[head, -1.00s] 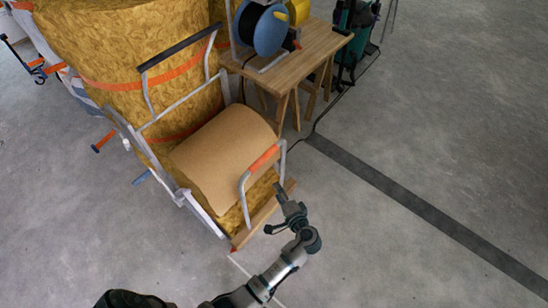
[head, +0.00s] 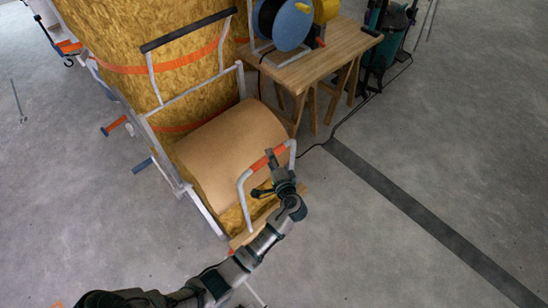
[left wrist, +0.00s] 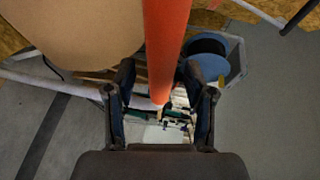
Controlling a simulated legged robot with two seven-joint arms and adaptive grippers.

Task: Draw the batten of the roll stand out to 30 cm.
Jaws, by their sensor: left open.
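The roll stand (head: 204,213) is a grey frame with a large brown roll (head: 225,145) in it. A wooden strip, which looks like the batten (head: 242,239), lies low at its front and is partly hidden by my arm. A bent grey handle (head: 242,205) with an orange grip (head: 262,163) rises at the front. My left gripper (head: 268,175) is open at this handle. In the left wrist view, the orange grip (left wrist: 165,45) runs between the two open fingers (left wrist: 158,74); I cannot tell whether they touch it. My right gripper is out of view.
A wooden bench (head: 325,50) with a blue reel (head: 291,27) stands behind the stand to the right. A black cable (head: 337,133) runs along the floor there. The grey floor at right, with a dark strip (head: 430,222), is clear.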

